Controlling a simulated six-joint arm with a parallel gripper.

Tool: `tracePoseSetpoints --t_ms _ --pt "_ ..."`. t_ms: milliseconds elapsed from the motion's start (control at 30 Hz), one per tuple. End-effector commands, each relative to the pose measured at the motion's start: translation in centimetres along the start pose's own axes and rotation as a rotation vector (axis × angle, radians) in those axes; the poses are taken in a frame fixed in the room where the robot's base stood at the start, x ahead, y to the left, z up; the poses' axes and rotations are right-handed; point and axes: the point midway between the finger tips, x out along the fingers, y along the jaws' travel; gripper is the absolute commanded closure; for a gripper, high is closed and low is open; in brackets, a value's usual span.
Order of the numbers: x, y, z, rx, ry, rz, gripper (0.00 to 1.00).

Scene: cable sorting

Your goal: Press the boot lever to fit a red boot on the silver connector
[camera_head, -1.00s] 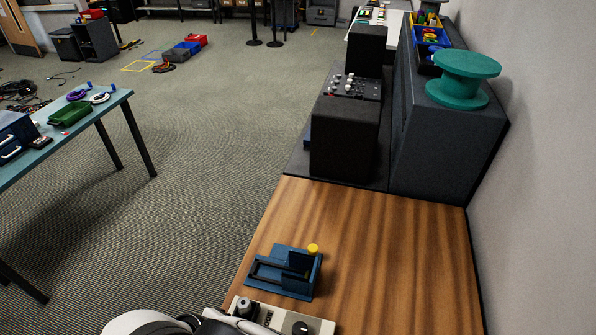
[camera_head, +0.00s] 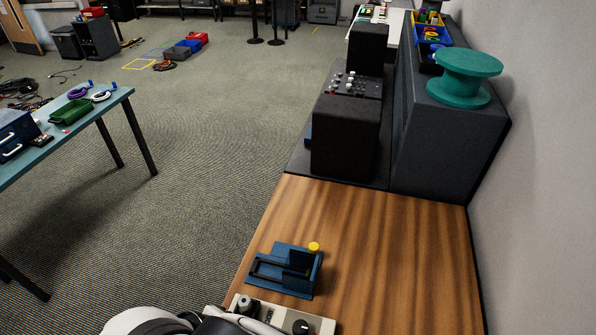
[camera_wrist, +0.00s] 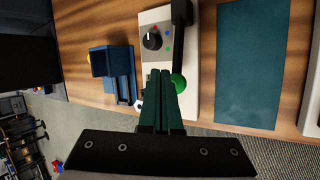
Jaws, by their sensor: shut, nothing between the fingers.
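My gripper (camera_wrist: 159,76) is shut and empty in the wrist view, its dark green fingers together over a cream device (camera_wrist: 155,20). A black lever (camera_wrist: 182,15) with a green ball end (camera_wrist: 179,82) lies along that device, and the ball is just right of the fingers. Whether they touch I cannot tell. A blue fixture (camera_wrist: 110,70) stands left of the device. In the head view the blue fixture (camera_head: 285,270) has a yellow knob (camera_head: 314,246), and the cream device (camera_head: 270,313) is partly hidden by my arm. I cannot make out a red boot or silver connector.
A blue-green mat (camera_wrist: 252,60) lies right of the device in the wrist view. The wooden bench (camera_head: 390,260) is clear to the right. A black box (camera_head: 345,138) and a large green spool (camera_head: 463,78) stand beyond it.

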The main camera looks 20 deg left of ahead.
Motion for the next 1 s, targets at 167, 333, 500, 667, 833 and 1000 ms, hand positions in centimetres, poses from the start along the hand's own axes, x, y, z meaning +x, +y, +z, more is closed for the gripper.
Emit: tracePoseSetpoints --t_ms 167,333,500,667,833,1000 --pt "0.00 0.00 0.00 0.000 0.000 0.000 1.00" --pt "0.00 0.00 0.00 0.000 0.000 0.000 1.00" --pt "0.10 -0.08 -0.07 0.000 0.000 0.000 1.00" --pt "0.51 -0.37 -0.39 -0.001 0.000 0.000 1.00" --pt "0.59 -0.43 -0.45 0.000 0.001 0.000 1.00" --pt "0.62 -0.45 -0.46 0.000 0.000 0.000 1.00"
